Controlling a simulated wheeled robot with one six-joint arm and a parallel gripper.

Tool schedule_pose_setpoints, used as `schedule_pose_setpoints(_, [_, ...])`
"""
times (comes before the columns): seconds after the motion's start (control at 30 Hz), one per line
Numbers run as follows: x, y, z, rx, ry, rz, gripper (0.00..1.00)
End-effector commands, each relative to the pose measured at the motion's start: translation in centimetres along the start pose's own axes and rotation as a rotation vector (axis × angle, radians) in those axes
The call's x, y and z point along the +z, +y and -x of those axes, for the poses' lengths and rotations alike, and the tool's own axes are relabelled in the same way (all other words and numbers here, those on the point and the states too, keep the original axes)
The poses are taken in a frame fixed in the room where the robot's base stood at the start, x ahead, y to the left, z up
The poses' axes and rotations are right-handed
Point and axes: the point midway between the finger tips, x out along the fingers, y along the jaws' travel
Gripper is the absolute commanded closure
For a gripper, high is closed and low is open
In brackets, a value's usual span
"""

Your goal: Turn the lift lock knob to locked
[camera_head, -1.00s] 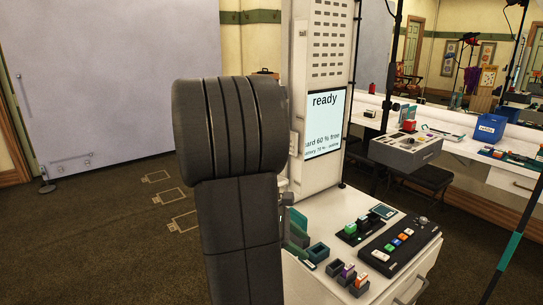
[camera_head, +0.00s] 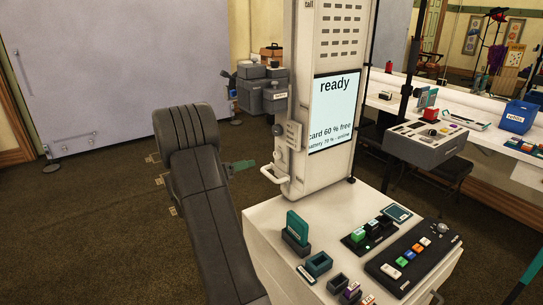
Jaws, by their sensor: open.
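No knob in the camera_head view can be read as the lift lock knob. A small round silver knob (camera_head: 443,228) sits at the far right corner of a black button panel (camera_head: 408,262) on the white counter. The white column (camera_head: 328,45) has a small pale plate (camera_head: 293,135) and a white handle (camera_head: 275,178) on its left side; no clear lock marking is readable there. My gripper is not in view.
A dark padded chair (camera_head: 203,205) stands at the column's left, with a teal piece beside it. The white counter (camera_head: 270,238) holds small holders and coloured switches. A grey console (camera_head: 427,145) stands behind. Carpet at the left is open.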

Motion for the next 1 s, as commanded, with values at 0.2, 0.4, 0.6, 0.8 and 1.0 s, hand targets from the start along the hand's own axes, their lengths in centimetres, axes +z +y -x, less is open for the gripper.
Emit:
schedule_pose_setpoints(0.2, [0.0, -0.2, -5.1, -0.004, 0.003, -0.002, 0.51])
schedule_pose_setpoints(0.4, [0.0, -0.1, -8.6, -0.003, 0.002, -0.002, 0.51])
schedule_pose_setpoints(0.6, [0.0, -0.1, -10.4, -0.001, 0.001, -0.002, 0.51])
schedule_pose_setpoints(0.8, [0.0, -0.1, -10.8, 0.000, 0.002, -0.002, 0.51])
schedule_pose_setpoints(1.0, [0.0, -0.1, -10.8, 0.000, 0.002, -0.002, 0.63])
